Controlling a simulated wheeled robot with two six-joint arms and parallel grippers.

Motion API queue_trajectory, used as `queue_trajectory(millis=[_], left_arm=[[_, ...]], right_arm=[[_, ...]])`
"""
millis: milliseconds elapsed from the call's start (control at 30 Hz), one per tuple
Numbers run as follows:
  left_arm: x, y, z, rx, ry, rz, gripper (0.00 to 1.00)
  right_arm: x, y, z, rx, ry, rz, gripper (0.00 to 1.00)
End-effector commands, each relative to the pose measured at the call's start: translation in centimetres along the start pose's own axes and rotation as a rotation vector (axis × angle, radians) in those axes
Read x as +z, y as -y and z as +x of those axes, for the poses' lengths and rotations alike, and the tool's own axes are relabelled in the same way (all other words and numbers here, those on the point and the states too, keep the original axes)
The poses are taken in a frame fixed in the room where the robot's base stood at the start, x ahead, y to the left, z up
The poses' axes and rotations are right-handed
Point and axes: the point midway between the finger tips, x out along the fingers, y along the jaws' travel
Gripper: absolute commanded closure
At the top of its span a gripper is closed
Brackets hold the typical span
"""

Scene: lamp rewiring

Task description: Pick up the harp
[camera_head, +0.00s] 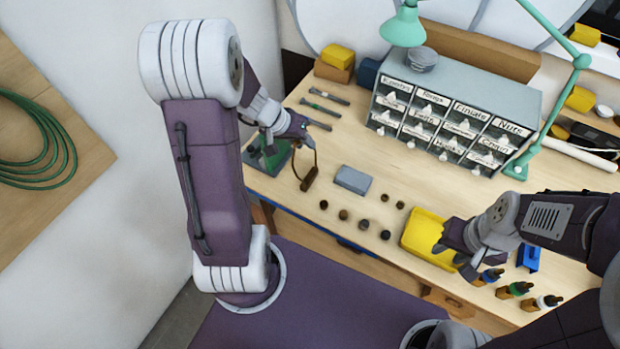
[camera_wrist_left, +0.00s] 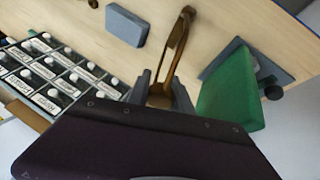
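The harp is a thin brown-brass loop with a thicker dark end (camera_head: 309,179). It shows below my left gripper (camera_head: 303,127) in the head view. In the left wrist view the harp (camera_wrist_left: 180,42) runs away from between the two grey fingers of my left gripper (camera_wrist_left: 165,90). The fingers lie against both sides of its near part, and the rest of the loop is free. Whether its thick end touches the table is hard to tell. My right gripper (camera_head: 455,256) is open and empty at the right side of the yellow tray.
A grey-blue block (camera_head: 352,180) lies right of the harp. A green object (camera_head: 268,157) on a dark plate stands left of it. The labelled drawer cabinet (camera_head: 450,115) is behind. The yellow tray (camera_head: 424,232), several small dark parts and several bottles (camera_head: 515,290) are near the front edge.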

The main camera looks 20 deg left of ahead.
Motion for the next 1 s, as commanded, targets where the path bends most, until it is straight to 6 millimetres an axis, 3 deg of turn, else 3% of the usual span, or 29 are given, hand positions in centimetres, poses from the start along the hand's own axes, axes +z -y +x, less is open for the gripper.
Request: queue_trajectory(millis=[33,67,1000], left_arm=[[0.0,-0.01,-0.01,0.0,0.0,0.0,0.93],[0.0,-0.01,-0.01,0.0,0.0,0.0,1.0],[-0.05,-0.02,-0.06,0.0,-0.001,0.0,1.0]], right_arm=[[0.0,0.0,0.0,0.0,0.0,0.0,0.64],[0.0,0.0,0.0,0.0,0.0,0.0,0.64],[0.0,0.0,-0.01,0.0,0.0,0.0,0.64]])
